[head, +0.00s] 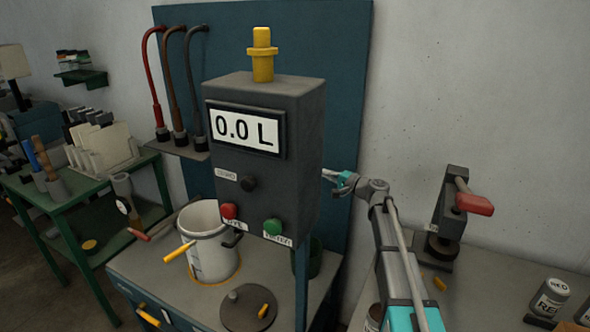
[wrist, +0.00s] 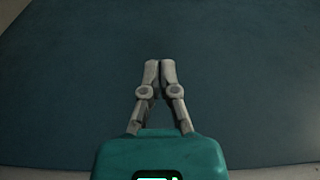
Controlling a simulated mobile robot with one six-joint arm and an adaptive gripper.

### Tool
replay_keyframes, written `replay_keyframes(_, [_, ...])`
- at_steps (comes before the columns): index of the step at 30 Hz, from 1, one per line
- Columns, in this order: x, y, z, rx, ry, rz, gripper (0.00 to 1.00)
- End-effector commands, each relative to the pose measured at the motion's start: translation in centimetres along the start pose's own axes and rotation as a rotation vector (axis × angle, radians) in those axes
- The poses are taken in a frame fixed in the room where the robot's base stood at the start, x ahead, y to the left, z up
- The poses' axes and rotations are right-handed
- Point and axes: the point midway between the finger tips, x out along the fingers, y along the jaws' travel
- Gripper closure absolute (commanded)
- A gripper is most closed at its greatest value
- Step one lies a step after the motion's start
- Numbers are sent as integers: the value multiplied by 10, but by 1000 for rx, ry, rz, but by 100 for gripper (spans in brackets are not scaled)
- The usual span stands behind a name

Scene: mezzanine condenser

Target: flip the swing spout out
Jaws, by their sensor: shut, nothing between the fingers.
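I cannot make out the swing spout for certain in either view. A grey dispenser box (head: 262,150) with a "0.0 L" display, a red button (head: 229,211) and a green button (head: 273,226) stands over the bench. In the wrist view my gripper (wrist: 160,65) is shut and empty, facing the plain blue back panel (wrist: 235,75).
A round grey lid (head: 240,316) lies on the bench before the bucket. Red, brown and black hoses (head: 155,90) hang on the panel at left. A clamp with a red handle (head: 474,204) and labelled cans (head: 550,296) stand at right. The wall above the clamp is clear.

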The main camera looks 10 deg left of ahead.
Motion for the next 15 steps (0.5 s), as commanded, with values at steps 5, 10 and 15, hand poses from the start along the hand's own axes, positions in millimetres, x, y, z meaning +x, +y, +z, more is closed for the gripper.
replay_keyframes(5, [3,0,0,0,0,0,100])
replay_keyframes(10, [14,0,-1,0,0,0,100])
replay_keyframes(15, [34,0,-1,0,-1,0,100])
